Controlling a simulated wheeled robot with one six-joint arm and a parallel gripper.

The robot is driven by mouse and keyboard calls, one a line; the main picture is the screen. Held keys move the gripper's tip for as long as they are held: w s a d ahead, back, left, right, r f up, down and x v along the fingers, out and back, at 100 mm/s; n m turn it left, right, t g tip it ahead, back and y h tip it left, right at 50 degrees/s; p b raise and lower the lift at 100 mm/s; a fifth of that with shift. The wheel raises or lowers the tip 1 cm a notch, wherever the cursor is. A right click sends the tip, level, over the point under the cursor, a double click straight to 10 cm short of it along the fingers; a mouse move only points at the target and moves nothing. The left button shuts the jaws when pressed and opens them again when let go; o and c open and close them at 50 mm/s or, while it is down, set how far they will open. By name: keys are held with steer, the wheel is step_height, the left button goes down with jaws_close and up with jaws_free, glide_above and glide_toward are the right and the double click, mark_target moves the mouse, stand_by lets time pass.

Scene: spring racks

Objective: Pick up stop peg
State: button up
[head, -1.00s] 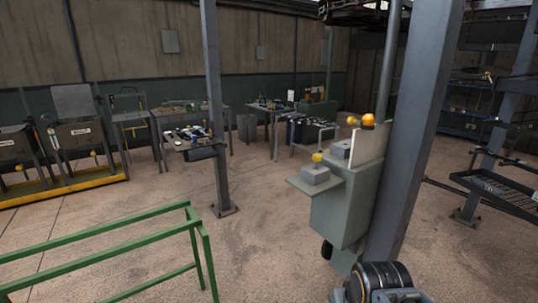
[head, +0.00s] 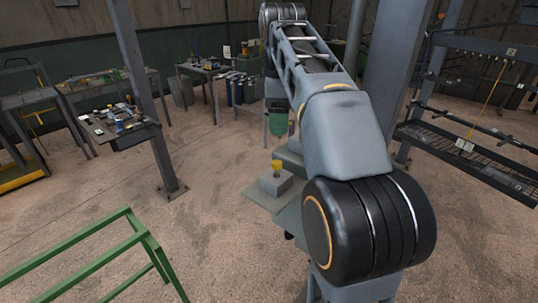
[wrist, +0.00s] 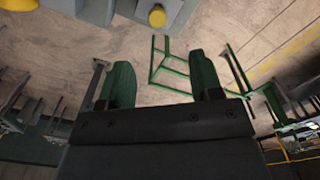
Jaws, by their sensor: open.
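A yellow-topped peg (head: 277,165), which looks like the stop peg, stands upright in a grey block (head: 273,183) on the small shelf of a grey-green cabinet. My arm hides most of that cabinet. In the wrist view a yellow round top (wrist: 157,15) on a grey block shows at the upper edge, probably the same peg. My gripper (wrist: 163,78) has its two green fingers wide apart with nothing between them. In the head view a green finger (head: 278,122) hangs above and beyond the peg, apart from it.
A green rail frame (head: 110,250) stands at the front left. A grey post (head: 145,100) rises behind it, and a thick pillar (head: 397,70) stands behind my arm. Tables with parts line the back left, and a dark rack (head: 470,150) is at right. Open floor lies between.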

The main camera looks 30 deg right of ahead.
steer(key=b, duration=0.1)
glide_above(277, 162)
steer(key=shift+n, duration=0.3)
step_height(277, 162, down, 6)
steer(key=shift+f, duration=3.35)
steer(key=shift+c, duration=0.3)
steer(key=c, duration=1)
steer(key=shift+r, duration=0.1)
